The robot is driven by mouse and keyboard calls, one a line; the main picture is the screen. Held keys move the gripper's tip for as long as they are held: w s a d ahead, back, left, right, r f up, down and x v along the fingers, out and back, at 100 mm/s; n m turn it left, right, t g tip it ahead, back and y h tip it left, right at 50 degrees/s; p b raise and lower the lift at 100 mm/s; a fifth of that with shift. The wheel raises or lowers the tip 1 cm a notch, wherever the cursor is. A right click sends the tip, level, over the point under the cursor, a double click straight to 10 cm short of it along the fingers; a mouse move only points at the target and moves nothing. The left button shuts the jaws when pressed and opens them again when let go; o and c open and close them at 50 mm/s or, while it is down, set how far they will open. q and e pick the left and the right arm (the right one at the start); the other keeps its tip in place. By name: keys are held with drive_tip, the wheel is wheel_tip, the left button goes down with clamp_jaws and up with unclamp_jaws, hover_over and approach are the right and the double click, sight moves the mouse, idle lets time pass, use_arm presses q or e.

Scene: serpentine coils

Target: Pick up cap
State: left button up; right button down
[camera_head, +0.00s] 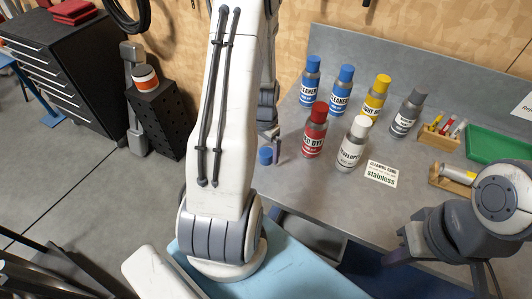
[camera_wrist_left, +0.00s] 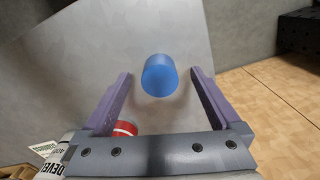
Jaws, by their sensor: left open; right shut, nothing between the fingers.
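A small blue cap (camera_head: 265,155) sits on the grey table near its left edge. In the left wrist view the cap (camera_wrist_left: 159,76) shows between and beyond the finger tips, with clear gaps on both sides. My left gripper (camera_wrist_left: 161,90) is open and empty above the table. In the head view the left gripper (camera_head: 274,138) is beside the cap, partly hidden behind my own arm. My right gripper (camera_head: 398,258) is at the lower right, over the table's front edge, shut and away from the cap.
A red-capped bottle (camera_head: 315,130) and a white-capped bottle (camera_head: 354,143) stand right of the cap. Several blue-, yellow- and grey-capped bottles stand behind. A "stainless" card (camera_head: 381,173), wooden holders (camera_head: 440,138) and a green tray (camera_head: 497,146) lie further right.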

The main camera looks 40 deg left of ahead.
use_arm(q)
drive_tip(key=shift+f, duration=0.9)
drive_tip(key=c, duration=1.4)
drive_tip(key=shift+r, duration=0.15)
